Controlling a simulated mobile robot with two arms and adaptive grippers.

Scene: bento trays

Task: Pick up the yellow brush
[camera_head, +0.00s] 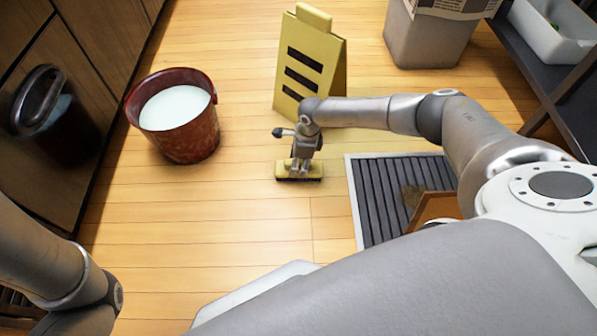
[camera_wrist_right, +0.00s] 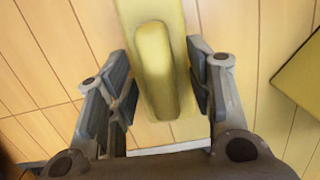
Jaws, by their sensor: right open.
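The yellow brush (camera_head: 290,174) lies on the wooden floor with dark bristles along its lower edge. My right gripper (camera_head: 301,168) is directly over it, pointing down. In the right wrist view the brush (camera_wrist_right: 152,60) shows a raised rounded handle on a flat yellow base. My right gripper (camera_wrist_right: 162,88) is open there, with one finger on each side of the handle and a visible gap on the left side. Whether the right finger touches the brush is unclear. Of my left arm only links show at the lower left; its gripper is out of view.
A red bucket (camera_head: 190,140) of whitish liquid stands at the left. A yellow floor sign (camera_head: 304,65) stands behind the brush. A grey slatted mat (camera_head: 385,190) lies to the right, and a grey bin (camera_head: 425,40) stands at the back. Floor in front is clear.

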